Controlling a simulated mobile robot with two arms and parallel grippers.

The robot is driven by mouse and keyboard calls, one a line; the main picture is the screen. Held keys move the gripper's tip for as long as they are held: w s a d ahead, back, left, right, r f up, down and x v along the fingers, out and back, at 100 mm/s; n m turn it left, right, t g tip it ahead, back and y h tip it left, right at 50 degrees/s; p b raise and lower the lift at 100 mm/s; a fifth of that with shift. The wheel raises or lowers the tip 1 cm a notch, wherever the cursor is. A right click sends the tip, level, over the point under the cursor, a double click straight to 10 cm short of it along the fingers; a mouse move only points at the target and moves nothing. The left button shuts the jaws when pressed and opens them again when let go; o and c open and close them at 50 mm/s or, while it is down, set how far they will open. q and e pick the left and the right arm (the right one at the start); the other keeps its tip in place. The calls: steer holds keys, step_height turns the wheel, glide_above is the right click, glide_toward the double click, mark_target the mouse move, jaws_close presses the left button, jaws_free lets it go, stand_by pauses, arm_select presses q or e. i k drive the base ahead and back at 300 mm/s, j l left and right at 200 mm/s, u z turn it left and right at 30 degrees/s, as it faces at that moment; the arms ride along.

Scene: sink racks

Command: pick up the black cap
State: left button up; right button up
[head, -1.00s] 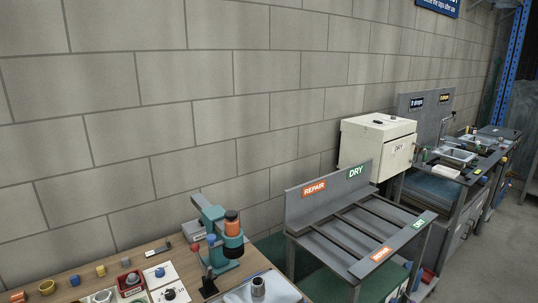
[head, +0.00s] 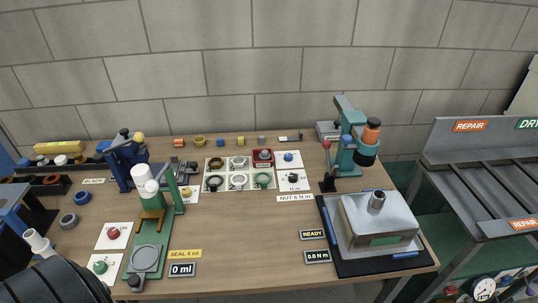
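A small black cap (head: 293,177) sits on a white card on the wooden workbench, right of the middle of the head view. A blue cap (head: 288,156) sits on another card just behind it. A red cap (head: 114,233) and a green cap (head: 100,267) sit on cards at the front left. Neither of my grippers can be made out. A large dark rounded shape (head: 50,284) fills the lower left corner, and I cannot tell what it is.
A pale tray of rings (head: 226,174) lies left of the black cap. A teal press (head: 352,150) stands to its right, and a grey metal box (head: 385,238) on a black mat is in front right. A green stand (head: 148,255) is at the left. Bare wood lies in the middle front.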

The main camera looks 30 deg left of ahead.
mark_target(99, 157)
steer(key=u, duration=2.25)
